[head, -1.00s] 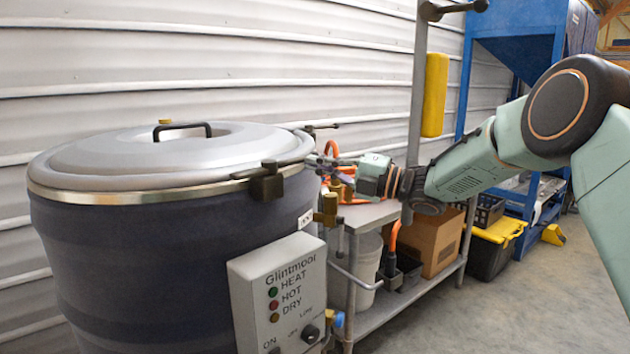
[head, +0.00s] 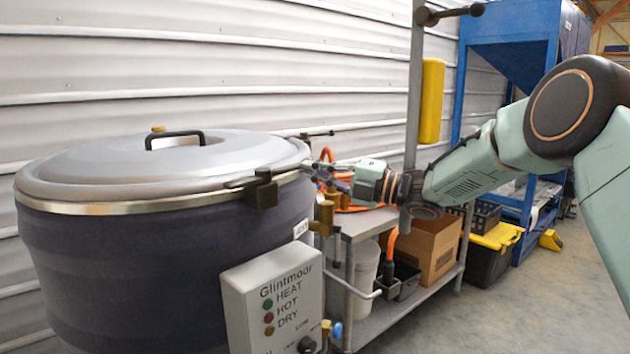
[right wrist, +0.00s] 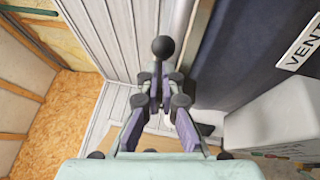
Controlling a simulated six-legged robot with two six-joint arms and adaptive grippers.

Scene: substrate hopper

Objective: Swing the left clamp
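The dark, drum-shaped hopper (head: 120,255) has a domed grey lid (head: 185,160) with a black handle. A dark clamp (head: 262,190) sits on the near side of its rim. Another clamp (head: 306,137) shows at the far right of the rim. I cannot tell which one is the left clamp. My right gripper (head: 312,171) is at the rim's right side, between these clamps. In the right wrist view a black ball knob (right wrist: 163,47) stands just beyond its fingertips (right wrist: 160,88), with the handle's stem between the fingers, which look closed on it. My left gripper is not in view.
A control box (head: 275,300) is fixed to the hopper's front. A metal cart (head: 365,222) with a bucket and a cardboard box (head: 435,245) stands below my right arm. A post with a yellow cylinder (head: 432,100) rises behind.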

